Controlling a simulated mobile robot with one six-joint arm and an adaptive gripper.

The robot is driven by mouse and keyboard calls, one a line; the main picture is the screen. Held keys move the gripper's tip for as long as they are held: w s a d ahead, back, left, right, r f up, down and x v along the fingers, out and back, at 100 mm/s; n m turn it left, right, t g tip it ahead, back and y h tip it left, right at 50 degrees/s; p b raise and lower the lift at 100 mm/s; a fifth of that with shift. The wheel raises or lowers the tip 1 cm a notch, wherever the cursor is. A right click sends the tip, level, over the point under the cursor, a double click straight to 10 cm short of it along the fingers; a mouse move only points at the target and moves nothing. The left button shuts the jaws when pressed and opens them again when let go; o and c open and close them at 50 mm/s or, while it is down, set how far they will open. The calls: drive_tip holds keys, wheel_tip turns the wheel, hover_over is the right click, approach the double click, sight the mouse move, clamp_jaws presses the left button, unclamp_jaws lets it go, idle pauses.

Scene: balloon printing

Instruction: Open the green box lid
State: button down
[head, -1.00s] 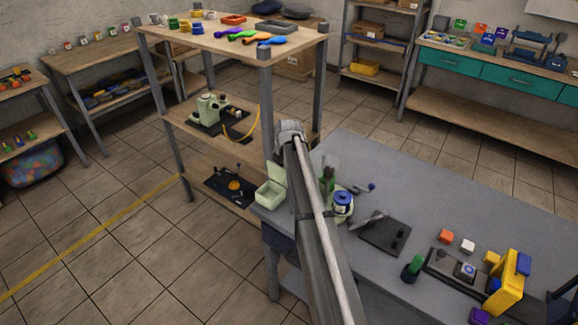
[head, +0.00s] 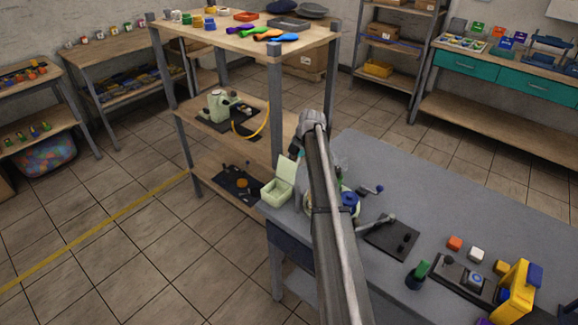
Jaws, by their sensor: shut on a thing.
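The light green box (head: 275,191) stands at the near left corner of the grey table. Its lid (head: 287,169) is raised, standing up from the box's right side, and the hollow inside shows. My arm reaches in from the bottom of the head view. My gripper (head: 297,153) is small and dark at the arm's far end, pointing down at the lid's upper edge, and appears shut on the lid. Its fingertips are partly hidden and too small to see clearly.
Right of my arm are a blue-topped item (head: 350,203), a dark plate with a lever (head: 392,239), a green-and-dark item (head: 418,274) and a yellow block (head: 514,290). A wooden shelf (head: 237,46) rises behind the box. The table's back middle is clear.

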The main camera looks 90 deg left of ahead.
drive_tip(key=shift+w+d, duration=0.1)
drive_tip(key=shift+d, duration=0.05)
drive_tip(key=shift+c, duration=2.3)
unclamp_jaws()
drive_tip(key=shift+a, duration=0.2)
